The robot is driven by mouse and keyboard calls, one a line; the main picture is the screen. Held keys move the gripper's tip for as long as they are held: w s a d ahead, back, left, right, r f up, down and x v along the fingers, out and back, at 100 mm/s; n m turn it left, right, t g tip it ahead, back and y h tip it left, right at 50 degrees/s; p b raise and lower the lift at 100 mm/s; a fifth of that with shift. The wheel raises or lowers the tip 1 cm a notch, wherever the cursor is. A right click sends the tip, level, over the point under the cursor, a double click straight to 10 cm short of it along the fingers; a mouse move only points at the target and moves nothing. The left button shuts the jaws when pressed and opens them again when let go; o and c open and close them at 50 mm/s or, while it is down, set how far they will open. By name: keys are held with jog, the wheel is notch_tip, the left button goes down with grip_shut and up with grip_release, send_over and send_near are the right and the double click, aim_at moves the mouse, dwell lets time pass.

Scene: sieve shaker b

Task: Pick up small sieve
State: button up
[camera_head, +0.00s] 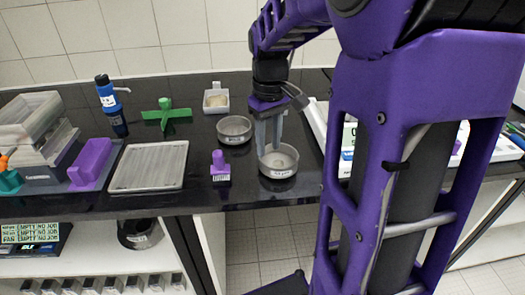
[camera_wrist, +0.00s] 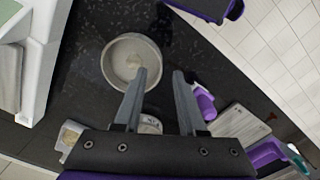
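A small round metal sieve (camera_head: 278,161) with a label stands upright near the front edge of the black counter. It also shows in the wrist view (camera_wrist: 118,45). My gripper (camera_head: 270,148) is open above it, pointing down. In the wrist view my fingers (camera_wrist: 160,74) appear either side of its rim: one overlaps the inside, the other lies outside. I cannot tell whether they touch it. A second similar round metal dish (camera_head: 235,130) stands behind and to the left; in the wrist view it is partly hidden by a finger (camera_wrist: 150,125).
A purple-handled block (camera_head: 220,165) stands left of the sieve. A flat rectangular tray (camera_head: 148,165), a green cross-shaped piece (camera_head: 166,113), a blue bottle (camera_head: 108,95) and a square white dish (camera_head: 216,98) lie further left and behind. A white device (camera_head: 318,120) stands close on the right.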

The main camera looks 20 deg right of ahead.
aim_at(266, 166)
jog(key=f, duration=0.2)
jog(key=f+b, duration=0.1)
jog(key=f, duration=0.4)
jog(key=shift+w+a+f+b, duration=0.1)
jog(key=shift+a+f+b, duration=0.15)
jog(key=shift+b, duration=0.05)
grip_shut()
dwell(1.2)
